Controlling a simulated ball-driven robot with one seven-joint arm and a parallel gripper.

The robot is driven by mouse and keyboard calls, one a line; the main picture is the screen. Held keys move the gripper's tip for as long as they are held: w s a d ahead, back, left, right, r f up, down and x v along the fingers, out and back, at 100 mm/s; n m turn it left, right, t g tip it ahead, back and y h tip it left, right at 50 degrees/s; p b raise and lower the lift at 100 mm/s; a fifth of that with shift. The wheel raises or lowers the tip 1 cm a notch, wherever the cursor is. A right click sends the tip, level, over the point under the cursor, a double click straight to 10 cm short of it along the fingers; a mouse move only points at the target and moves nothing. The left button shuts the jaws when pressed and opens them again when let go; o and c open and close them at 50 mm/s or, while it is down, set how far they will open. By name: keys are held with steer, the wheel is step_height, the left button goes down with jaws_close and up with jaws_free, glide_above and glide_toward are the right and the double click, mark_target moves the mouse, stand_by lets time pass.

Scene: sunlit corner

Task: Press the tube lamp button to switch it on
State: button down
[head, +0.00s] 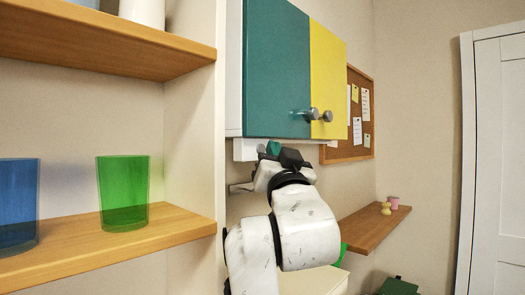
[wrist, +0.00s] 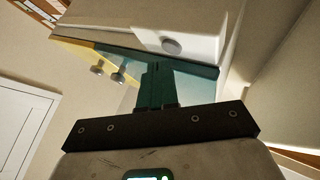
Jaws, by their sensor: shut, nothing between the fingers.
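The tube lamp is a white housing (head: 245,149) under the wall cabinet; it also shows in the wrist view (wrist: 204,47). Its round grey button (wrist: 172,46) is on the housing's face in the wrist view. My gripper (wrist: 157,66) is shut and empty, its teal fingers pointing up towards the button. The fingertips appear just below the button in that picture; I cannot tell whether they touch. In the head view my gripper (head: 273,147) is close under the cabinet, and my arm hides part of the lamp. The button is not visible there.
The wall cabinet has a teal door (head: 272,75) and a yellow door (head: 327,75) with round knobs just above my gripper. A shelf (head: 130,240) with green and blue glasses is at the left. A low wooden ledge (head: 365,228) and a corkboard (head: 360,115) are at the right.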

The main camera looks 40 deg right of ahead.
steer(key=shift+w, duration=0.15)
stand_by(0.4)
steer(key=shift+w, duration=0.25)
steer(key=shift+w, duration=0.15)
stand_by(0.5)
steer(key=shift+s, duration=0.6)
steer(key=s+p, duration=0.2)
steer(key=s, duration=0.4)
stand_by(0.4)
steer(key=c, duration=1.8)
jaws_free()
steer(key=shift+d, duration=0.1)
